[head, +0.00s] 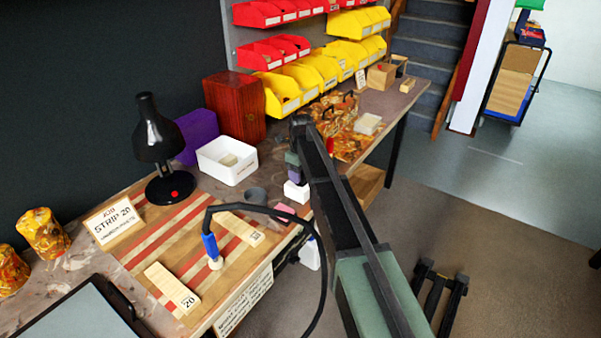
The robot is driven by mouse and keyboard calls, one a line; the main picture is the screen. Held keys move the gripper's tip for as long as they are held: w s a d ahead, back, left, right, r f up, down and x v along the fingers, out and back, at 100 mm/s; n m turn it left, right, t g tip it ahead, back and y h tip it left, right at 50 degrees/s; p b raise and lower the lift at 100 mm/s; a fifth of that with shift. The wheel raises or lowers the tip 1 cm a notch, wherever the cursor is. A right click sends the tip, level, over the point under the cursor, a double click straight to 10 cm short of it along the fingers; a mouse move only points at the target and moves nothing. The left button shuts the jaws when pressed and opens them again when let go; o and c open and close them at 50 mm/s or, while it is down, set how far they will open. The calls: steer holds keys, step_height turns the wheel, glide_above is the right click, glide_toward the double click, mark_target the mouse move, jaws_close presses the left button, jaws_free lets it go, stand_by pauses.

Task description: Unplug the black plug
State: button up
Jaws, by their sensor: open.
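A black cord (262,209) arches over the front of the bench and hangs past its edge. It ends in a blue plug-like body (210,245) with a pale tip, standing over the striped board between two cream strips. The cord end is black above the blue part; I cannot make out another black plug. One cream strip (170,287) is at the front left and the other cream strip (238,227) is farther right, both labelled 20. My gripper (442,271) is at the lower right over the floor, its two dark fingers apart and empty, well away from the cord.
My arm crosses the middle and hides part of the bench. A black lamp (157,140), white bin (228,162), sign (113,219) and dark-framed panel (75,312) surround the striped board. Yellow bins (283,88) stand behind. The floor at right (510,240) is clear.

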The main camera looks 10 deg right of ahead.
steer(key=shift+f, duration=0.2)
steer(key=c, duration=1)
